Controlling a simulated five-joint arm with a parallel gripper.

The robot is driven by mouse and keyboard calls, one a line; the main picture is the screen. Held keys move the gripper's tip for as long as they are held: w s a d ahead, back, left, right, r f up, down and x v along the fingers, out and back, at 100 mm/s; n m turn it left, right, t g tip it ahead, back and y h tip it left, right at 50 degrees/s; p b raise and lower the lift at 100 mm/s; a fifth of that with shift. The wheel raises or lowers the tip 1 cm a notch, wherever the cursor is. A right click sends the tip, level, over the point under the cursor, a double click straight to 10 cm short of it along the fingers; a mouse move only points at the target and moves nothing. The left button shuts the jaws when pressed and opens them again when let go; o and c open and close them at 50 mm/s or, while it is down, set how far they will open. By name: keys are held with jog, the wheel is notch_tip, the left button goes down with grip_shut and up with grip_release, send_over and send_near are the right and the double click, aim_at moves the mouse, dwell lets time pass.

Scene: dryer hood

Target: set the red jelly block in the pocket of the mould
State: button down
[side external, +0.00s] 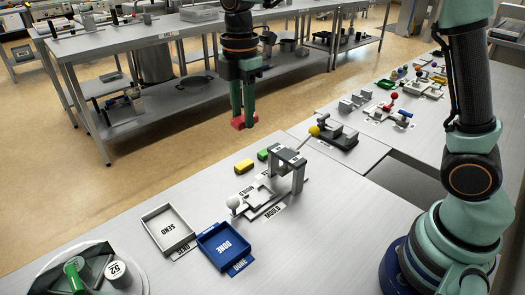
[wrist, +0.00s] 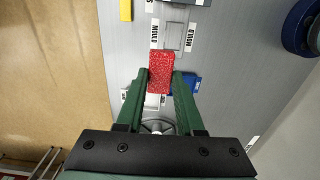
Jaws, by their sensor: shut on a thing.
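The red jelly block (side external: 241,121) is held between the fingers of my gripper (side external: 243,115), in the air above the table's far edge in the side view. In the wrist view the speckled red block (wrist: 161,72) sits between the green fingertips of my gripper (wrist: 162,84). The mould (side external: 262,197) lies on the table, lower in the side view and apart from the block, with a grey arch over its right part and a white ball knob at its left. In the wrist view part of the mould (wrist: 174,36) shows beyond the block; the block and fingers hide some of the area.
A yellow block (side external: 244,166) and a green block (side external: 263,154) lie behind the mould. A grey SEND tray (side external: 151,212) and a blue DONE tray (side external: 241,247) stand left and in front. A yellow-knobbed device (side external: 340,138) stands to the right.

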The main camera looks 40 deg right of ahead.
aim_at(258, 198)
jog(key=s+f, duration=0.1)
jog(key=f, duration=0.5)
jog(key=s+f, duration=0.1)
jog(key=f, duration=0.6)
jog(key=s+d+f, duration=0.1)
jog(key=f, duration=0.6)
jog(key=shift+s+f, duration=0.15)
jog(key=shift+f, duration=0.2)
jog(key=c, duration=0.5)
grip_release()
jog(key=shift+c, duration=0.2)
jog(key=shift+r, duration=0.1)
